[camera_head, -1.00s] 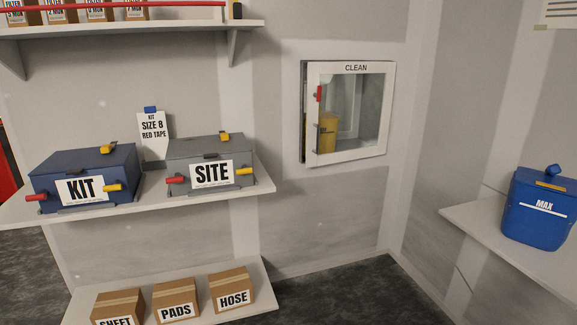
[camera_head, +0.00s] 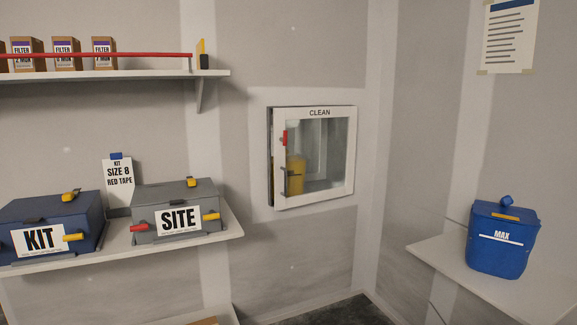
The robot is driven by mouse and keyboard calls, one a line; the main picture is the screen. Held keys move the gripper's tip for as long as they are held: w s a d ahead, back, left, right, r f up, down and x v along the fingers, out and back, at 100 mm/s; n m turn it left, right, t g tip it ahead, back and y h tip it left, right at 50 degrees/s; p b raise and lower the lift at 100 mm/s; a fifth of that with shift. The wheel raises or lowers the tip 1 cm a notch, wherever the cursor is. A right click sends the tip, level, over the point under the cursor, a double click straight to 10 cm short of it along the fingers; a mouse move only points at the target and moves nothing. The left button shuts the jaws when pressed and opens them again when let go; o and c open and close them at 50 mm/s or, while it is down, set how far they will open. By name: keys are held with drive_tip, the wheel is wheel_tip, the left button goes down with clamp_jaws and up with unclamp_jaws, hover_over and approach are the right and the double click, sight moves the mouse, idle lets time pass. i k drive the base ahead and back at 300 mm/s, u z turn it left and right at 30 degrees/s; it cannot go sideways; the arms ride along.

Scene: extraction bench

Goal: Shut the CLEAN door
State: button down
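The CLEAN door (camera_head: 315,198) is a white-framed glass door on a wall cabinet, right of centre. Its name is printed on the top of the frame. A red piece (camera_head: 284,138) sits on its left side, with a dark fitting below it. A dark gap shows along the left edge, so the door looks slightly ajar; how wide the gap is I cannot tell exactly. A yellow container (camera_head: 297,174) shows through the glass. My gripper is not in view.
Right, the blue MAX bin (camera_head: 500,255) stands on a shelf. The wall below the cabinet is clear.

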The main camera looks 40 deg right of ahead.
sight(279, 114)
drive_tip(key=k, duration=0.55)
drive_tip(key=z, duration=0.45)
drive_tip(key=i, duration=1.95)
drive_tip(key=u, duration=0.4)
